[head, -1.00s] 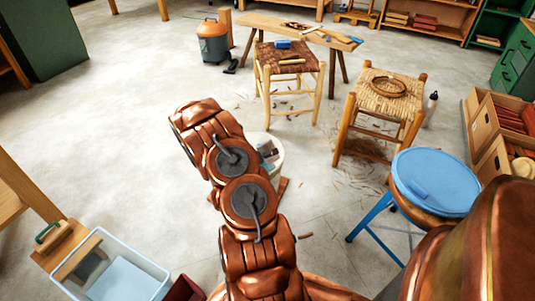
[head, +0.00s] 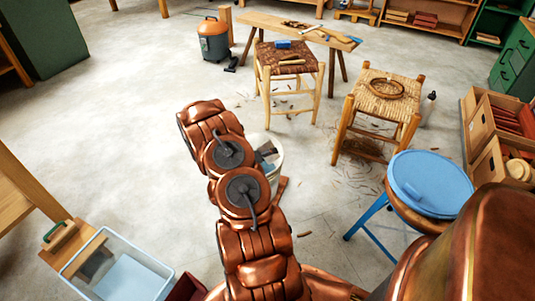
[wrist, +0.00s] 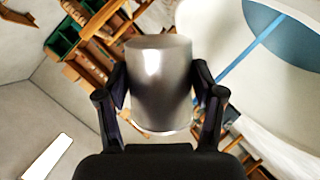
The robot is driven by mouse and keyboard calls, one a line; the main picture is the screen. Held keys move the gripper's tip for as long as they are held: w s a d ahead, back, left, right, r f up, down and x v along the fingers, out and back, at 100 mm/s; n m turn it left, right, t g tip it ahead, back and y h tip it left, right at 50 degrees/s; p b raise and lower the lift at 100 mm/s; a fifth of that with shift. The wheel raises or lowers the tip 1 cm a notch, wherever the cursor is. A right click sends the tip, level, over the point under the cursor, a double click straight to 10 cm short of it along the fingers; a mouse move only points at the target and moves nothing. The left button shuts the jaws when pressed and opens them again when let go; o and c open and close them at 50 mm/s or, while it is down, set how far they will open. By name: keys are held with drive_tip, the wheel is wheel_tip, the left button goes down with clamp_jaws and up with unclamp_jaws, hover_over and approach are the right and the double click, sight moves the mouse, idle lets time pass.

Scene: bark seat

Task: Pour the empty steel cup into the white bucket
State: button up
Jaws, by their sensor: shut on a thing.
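The steel cup (wrist: 160,85) is a plain shiny cylinder held between the two dark fingers of my gripper (wrist: 160,92) in the wrist view. The room behind it looks strongly tilted there, and I cannot see into the cup. In the head view my copper arm hides the gripper and the cup. The white bucket (head: 276,174) stands on the floor just right of my arm, partly covered by it. Some grey and dark things show inside it. How the cup stands over or beside the bucket cannot be told.
A blue-topped stool (head: 430,183) stands at the right. Two woven-seat stools, one dark (head: 288,52) and one pale (head: 388,92), stand beyond the bucket. A clear bluish bin (head: 125,275) is at lower left. Open floor lies to the left of my arm.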

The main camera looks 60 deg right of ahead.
sight(264, 148)
drive_tip(key=shift+r+n+g+y+p, duration=0.3)
drive_tip(key=shift+r+n+g+p, duration=0.3)
drive_tip(key=shift+p, duration=2)
drive_tip(key=shift+w+r+n+p, duration=0.2)
drive_tip(key=shift+n+p, duration=0.1)
drive_tip(key=shift+p, duration=0.25)
drive_tip(key=shift+r+n+g+p, duration=0.25)
drive_tip(key=shift+n+g+p, duration=0.05)
drive_tip(key=shift+p, duration=0.25)
drive_tip(key=shift+w+d+r, duration=0.1)
drive_tip(key=shift+w+r, duration=0.05)
drive_tip(key=shift+w+r+n+g, duration=0.2)
drive_tip(key=shift+n+g, duration=0.3)
drive_tip(key=shift+n, duration=0.2)
drive_tip(key=shift+d+r+n+g+b, duration=0.1)
drive_tip(key=shift+r+n+g+b, duration=0.2)
drive_tip(key=shift+b, duration=0.15)
